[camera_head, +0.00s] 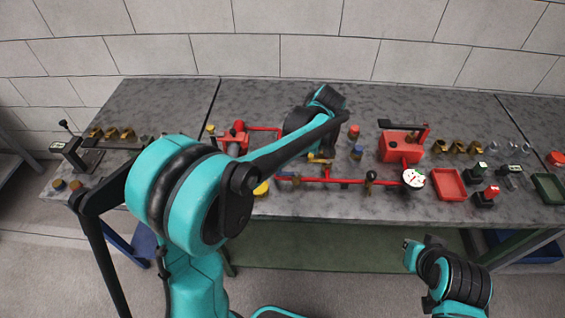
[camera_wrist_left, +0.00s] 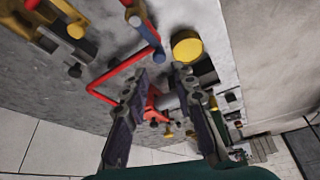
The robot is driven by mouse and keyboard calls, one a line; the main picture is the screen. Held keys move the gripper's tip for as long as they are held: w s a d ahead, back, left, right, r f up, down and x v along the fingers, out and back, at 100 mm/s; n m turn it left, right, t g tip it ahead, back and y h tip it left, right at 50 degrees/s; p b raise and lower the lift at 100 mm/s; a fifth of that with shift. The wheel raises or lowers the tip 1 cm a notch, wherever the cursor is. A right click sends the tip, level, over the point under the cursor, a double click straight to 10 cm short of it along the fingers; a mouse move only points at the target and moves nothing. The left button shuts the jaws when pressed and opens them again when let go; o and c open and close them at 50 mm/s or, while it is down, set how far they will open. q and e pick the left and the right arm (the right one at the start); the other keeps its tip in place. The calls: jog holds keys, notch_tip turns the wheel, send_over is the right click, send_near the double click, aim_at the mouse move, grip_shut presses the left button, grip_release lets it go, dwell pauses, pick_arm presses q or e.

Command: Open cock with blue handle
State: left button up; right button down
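A cock's blue handle (camera_wrist_left: 148,36) shows at the top of the left wrist view, a slim bar beside a red pipe (camera_wrist_left: 118,76). In the head view a small blue piece (camera_head: 284,177), likely the same handle, shows at the left of the red pipework, partly behind my left arm. My left gripper (camera_wrist_left: 161,73) has its two fingers apart with nothing held between them. The blue handle lies beyond the fingertips, apparently not touched. In the head view the left gripper is hidden behind its arm. My right arm shows at the lower right, its fingers not seen.
A yellow disc (camera_wrist_left: 187,46) lies close to the blue handle. On the grey table (camera_head: 270,95) stand a red box (camera_head: 398,147), a white gauge (camera_head: 413,178), a red tray (camera_head: 448,184) and several brass fittings (camera_head: 459,146). The table's back strip is mostly clear.

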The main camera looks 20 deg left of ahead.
pick_arm(q)
jog(key=v, duration=0.5)
jog(key=shift+d+r, duration=0.15)
jog(key=shift+r, duration=0.2)
jog(key=s+f+m+t+h, duration=0.1)
jog(key=s+m+t+h, duration=0.1)
jog(key=s+m, duration=0.6)
jog(key=s+a+f+m+t+h, duration=0.1)
jog(key=s+m+t, duration=0.3)
jog(key=s+m, duration=0.4)
jog(key=shift+s+a+f+m+t+h+b, duration=0.35)
jog(key=shift+s+f+h, duration=0.35)
jog(key=shift+s, duration=0.5)
